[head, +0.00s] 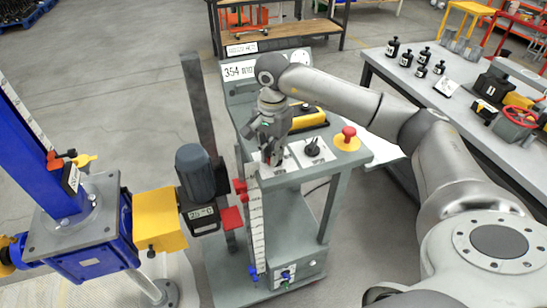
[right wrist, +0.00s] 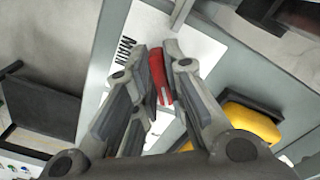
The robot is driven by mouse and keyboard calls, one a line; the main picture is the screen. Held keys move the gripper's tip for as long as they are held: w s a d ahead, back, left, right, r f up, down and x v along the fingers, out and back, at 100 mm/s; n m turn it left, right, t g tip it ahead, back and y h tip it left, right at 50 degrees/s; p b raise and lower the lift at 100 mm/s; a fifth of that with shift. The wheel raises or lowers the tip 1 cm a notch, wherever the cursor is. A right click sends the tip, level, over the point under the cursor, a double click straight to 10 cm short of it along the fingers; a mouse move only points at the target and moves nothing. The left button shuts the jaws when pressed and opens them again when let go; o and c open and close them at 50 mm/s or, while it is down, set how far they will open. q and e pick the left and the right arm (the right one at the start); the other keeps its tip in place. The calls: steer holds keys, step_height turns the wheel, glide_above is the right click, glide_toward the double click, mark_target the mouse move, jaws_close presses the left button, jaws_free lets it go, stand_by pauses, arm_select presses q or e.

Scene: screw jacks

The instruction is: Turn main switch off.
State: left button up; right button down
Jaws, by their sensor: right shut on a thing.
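The main switch shows in the right wrist view as a red handle (right wrist: 160,80) on a white plate (right wrist: 190,42) with dark lettering, only partly readable. My right gripper (right wrist: 162,66) has its two fingers on either side of the red handle and is shut on it. In the head view my right gripper (head: 273,157) points down at the left part of the console top (head: 290,176), and its fingers hide the switch there. How far the handle is turned I cannot tell. My left gripper is not in view.
A black knob (head: 313,148) on a white plate and a red mushroom button (head: 348,134) on a yellow base stand right of the gripper. A yellow and black device (head: 309,119) lies behind. A grey motor (head: 195,172) and blue screw jack (head: 75,225) stand left.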

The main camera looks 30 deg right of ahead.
steer(key=m+b, duration=0.1)
steer(key=m, duration=0.2)
steer(key=shift+w+m+b, duration=0.15)
steer(key=shift+m+b, duration=0.15)
steer(key=shift+m, duration=0.1)
steer(key=shift+w+m+b, duration=0.15)
steer(key=shift+m+b, duration=0.45)
steer(key=shift+m, duration=1.2)
steer(key=c, duration=1.5)
jaws_free()
step_height(320, 180, up, 12)
steer(key=shift+r, duration=0.1)
